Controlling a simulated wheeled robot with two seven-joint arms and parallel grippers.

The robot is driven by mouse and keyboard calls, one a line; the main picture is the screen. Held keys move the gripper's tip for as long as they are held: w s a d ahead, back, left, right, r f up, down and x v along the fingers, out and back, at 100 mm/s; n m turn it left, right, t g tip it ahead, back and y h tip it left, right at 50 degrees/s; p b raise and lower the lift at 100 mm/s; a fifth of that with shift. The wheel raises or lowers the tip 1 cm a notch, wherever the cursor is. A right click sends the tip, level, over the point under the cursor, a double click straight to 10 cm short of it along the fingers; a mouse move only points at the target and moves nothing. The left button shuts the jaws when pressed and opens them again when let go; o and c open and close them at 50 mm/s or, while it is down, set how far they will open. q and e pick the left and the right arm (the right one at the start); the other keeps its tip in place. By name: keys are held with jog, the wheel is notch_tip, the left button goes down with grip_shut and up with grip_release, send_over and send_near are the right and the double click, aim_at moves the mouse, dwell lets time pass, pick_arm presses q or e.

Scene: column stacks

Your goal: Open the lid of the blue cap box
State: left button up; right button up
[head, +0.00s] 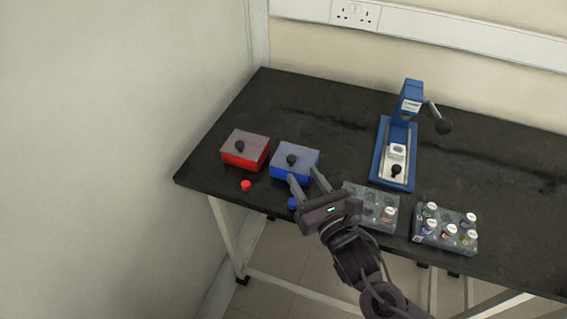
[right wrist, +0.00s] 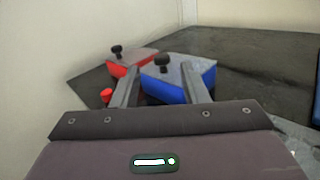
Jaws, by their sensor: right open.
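The blue cap box (head: 293,170) stands near the table's front edge, left of centre. Its grey lid lies shut on top and bears a black knob (head: 291,159). The box also shows in the right wrist view (right wrist: 180,88), with its knob (right wrist: 163,62) between and beyond my fingers. My right gripper (head: 303,180) is open, its fingers pointing at the front of the box; nothing is between them. Whether the fingertips touch the box I cannot tell. My left gripper is not in view.
A red box (head: 243,158) with a similar knobbed lid stands to the left. A red cap (head: 246,185) and a blue cap (head: 292,204) lie near the front edge. Vial racks (head: 384,223) (head: 421,238) stand right of my gripper. A blue press (head: 379,160) stands behind them.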

aim_at(293, 163)
jog(key=shift+d+f+n, duration=0.1)
jog(key=shift+f+n, duration=0.2)
jog(key=shift+n, duration=0.1)
jog(key=shift+w, duration=0.15)
jog(key=x, duration=0.7)
jog(key=shift+w+f, duration=0.1)
jog(key=shift+f, duration=0.05)
grip_shut()
